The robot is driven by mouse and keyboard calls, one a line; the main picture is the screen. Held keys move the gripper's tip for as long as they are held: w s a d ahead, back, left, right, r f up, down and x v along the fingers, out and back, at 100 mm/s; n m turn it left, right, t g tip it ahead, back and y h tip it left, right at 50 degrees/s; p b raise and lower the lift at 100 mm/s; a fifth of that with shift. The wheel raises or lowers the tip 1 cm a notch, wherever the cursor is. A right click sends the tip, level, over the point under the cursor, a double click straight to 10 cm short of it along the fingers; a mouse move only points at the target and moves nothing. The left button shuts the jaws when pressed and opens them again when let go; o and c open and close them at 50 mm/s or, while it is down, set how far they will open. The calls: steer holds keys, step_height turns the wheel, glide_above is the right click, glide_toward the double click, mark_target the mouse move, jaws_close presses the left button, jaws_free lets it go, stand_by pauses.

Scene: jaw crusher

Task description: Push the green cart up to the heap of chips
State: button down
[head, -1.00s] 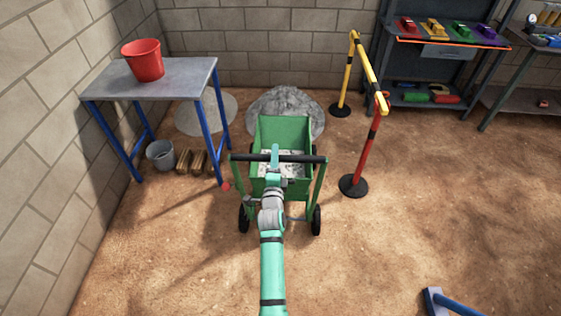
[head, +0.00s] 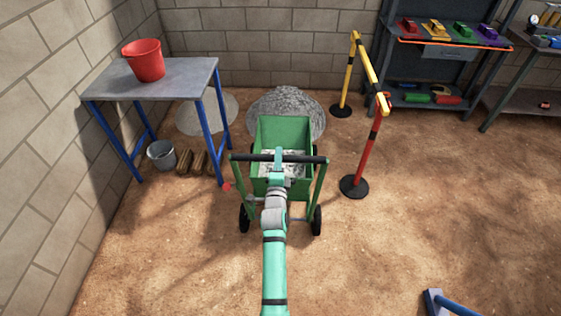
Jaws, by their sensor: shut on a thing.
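The green cart (head: 284,132) stands upright on its wheels in the middle of the head view, with grey-white material in its tray. Its black handle bar (head: 305,158) faces me. My gripper (head: 278,158) is shut on the middle of this bar. The heap of grey chips (head: 284,98) lies on the ground behind the cart, by the back wall. The cart's far end hides the heap's lower front, so I cannot tell whether they touch.
A table (head: 185,72) with a red bucket (head: 145,60) stands left of the cart, its near right leg close. A yellow and red barrier (head: 370,75) on posts stands close on the right. A grey bucket (head: 161,155) sits under the table. Open ground lies at right.

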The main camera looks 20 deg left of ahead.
steer(key=shift+d+f, duration=0.15)
steer(key=shift+d, duration=0.4)
steer(key=shift+a, duration=0.2)
steer(key=shift+s+a+f, duration=0.1)
steer(key=shift+s+a, duration=0.15)
steer(key=shift+a, duration=0.1)
steer(key=shift+w+d, duration=0.15)
steer(key=shift+d, duration=0.1)
steer(key=shift+a, duration=0.1)
